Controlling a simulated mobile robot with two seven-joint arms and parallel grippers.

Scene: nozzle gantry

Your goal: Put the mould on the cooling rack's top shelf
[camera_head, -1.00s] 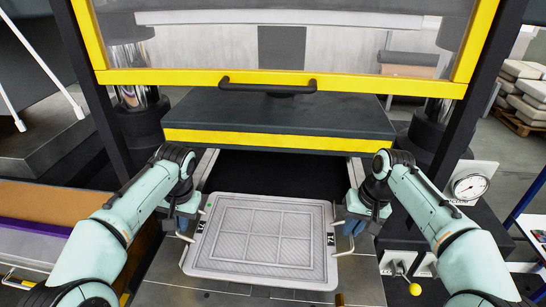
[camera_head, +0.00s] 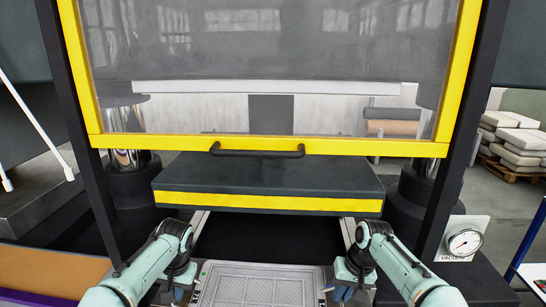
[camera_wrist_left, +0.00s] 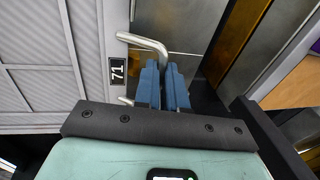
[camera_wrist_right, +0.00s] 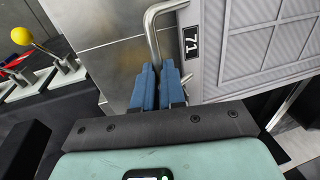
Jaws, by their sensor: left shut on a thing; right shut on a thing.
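The mould (camera_head: 258,285) is a flat light-grey plate with a ribbed, panelled face, low in the head view and cut off by its bottom edge. It carries the number 71 and has a bent metal handle on each side. My left gripper (camera_wrist_left: 163,68) is shut on the left handle (camera_wrist_left: 146,41). My right gripper (camera_wrist_right: 157,72) is shut on the right handle (camera_wrist_right: 152,22). In the head view the left (camera_head: 180,292) and right (camera_head: 345,293) grippers flank the mould. I cannot tell whether the mould rests on something. No cooling rack is clearly recognisable.
A press stands ahead, with a dark, yellow-striped platen (camera_head: 268,187) above a dark opening. Above it is a yellow-framed guard (camera_head: 120,143) with a black handle. A vacuum gauge (camera_head: 464,242) stands right. A blue frame (camera_head: 524,245) shows at the right edge, an orange-brown surface (camera_head: 50,270) at left.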

